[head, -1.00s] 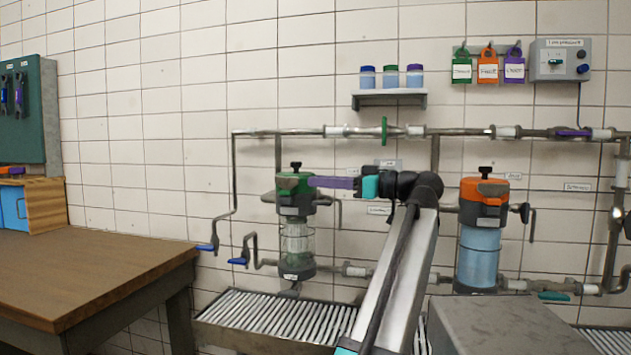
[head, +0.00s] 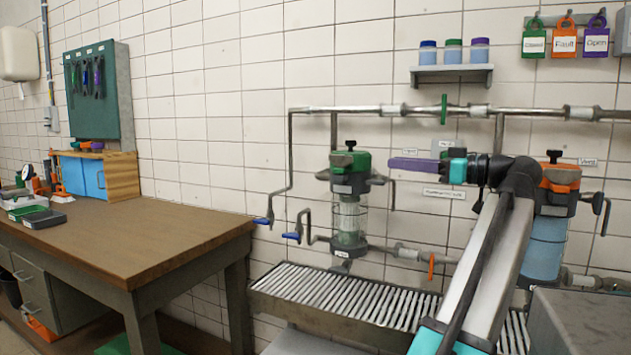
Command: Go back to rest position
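My gripper (head: 405,165) is raised in front of the pipework at the right, at the end of my arm. Its purple fingers point left, toward the green-topped filter unit (head: 349,195), and show side-on as one bar. I cannot tell whether they are open or shut. No object shows in them. The tip appears a little right of the green head, apart from it in the picture. The orange-topped filter unit (head: 548,235) is partly hidden behind my arm.
A slatted drain tray (head: 340,297) lies below the pipes. A wooden workbench (head: 130,245) with trays and a blue cabinet (head: 82,177) stands at the left. A shelf (head: 452,77) with bottles and coloured tags (head: 565,42) hang on the tiled wall. The bench's near top is clear.

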